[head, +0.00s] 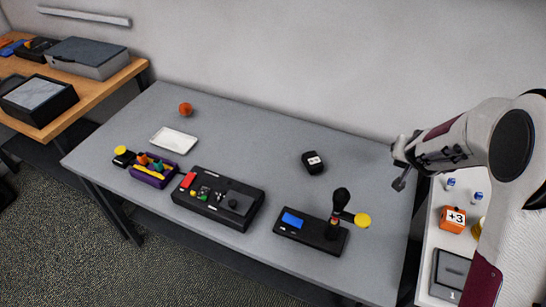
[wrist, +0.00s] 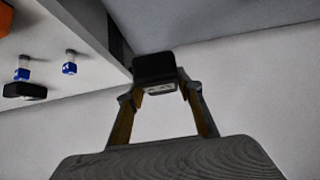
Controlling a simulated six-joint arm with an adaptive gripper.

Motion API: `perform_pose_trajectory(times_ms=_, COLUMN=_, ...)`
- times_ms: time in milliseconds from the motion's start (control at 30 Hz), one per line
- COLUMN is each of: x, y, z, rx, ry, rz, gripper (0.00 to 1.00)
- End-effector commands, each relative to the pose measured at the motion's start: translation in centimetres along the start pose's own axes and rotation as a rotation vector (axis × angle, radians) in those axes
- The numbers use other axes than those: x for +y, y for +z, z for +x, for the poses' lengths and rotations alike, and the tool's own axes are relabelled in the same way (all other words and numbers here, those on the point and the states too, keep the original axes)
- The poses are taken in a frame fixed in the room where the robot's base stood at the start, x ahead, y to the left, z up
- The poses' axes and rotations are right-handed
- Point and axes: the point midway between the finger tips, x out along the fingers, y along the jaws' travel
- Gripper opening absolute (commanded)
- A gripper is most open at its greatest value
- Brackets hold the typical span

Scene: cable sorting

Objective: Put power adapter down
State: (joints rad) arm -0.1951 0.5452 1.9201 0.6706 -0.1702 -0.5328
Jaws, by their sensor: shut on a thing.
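My gripper (wrist: 158,85) is shut on a black block, the power adapter (wrist: 154,68), which has a pale face with small dark marks. The adapter sits between the two fingertips in the wrist view. In the head view my gripper (head: 402,172) is above the right end of the grey table (head: 270,130), close to the white shelf. The held adapter is small and hard to make out there. A similar black block with a white label (head: 313,162) lies on the table to the left of my gripper, apart from it.
A black device with a blue screen and knob (head: 310,230), a black control box (head: 218,198), a purple holder (head: 153,171), a white tray (head: 173,140) and an orange ball (head: 185,109) are on the table. The white shelf (head: 434,215) holds an orange box (head: 452,219). The table's back right is clear.

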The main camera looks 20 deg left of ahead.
Motion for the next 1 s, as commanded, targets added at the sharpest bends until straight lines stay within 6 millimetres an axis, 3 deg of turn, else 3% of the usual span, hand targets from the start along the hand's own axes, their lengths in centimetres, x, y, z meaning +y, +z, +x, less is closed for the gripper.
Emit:
perform_pose_trajectory(times_ms=600, x=-5.2, y=1.4, z=7.5, rx=-0.018, ry=0.041, rz=0.008, gripper=0.11)
perform_pose_trajectory(times_ms=1000, x=-6.4, y=1.0, z=10.3, rx=-0.028, ry=0.041, rz=0.006, gripper=0.11)
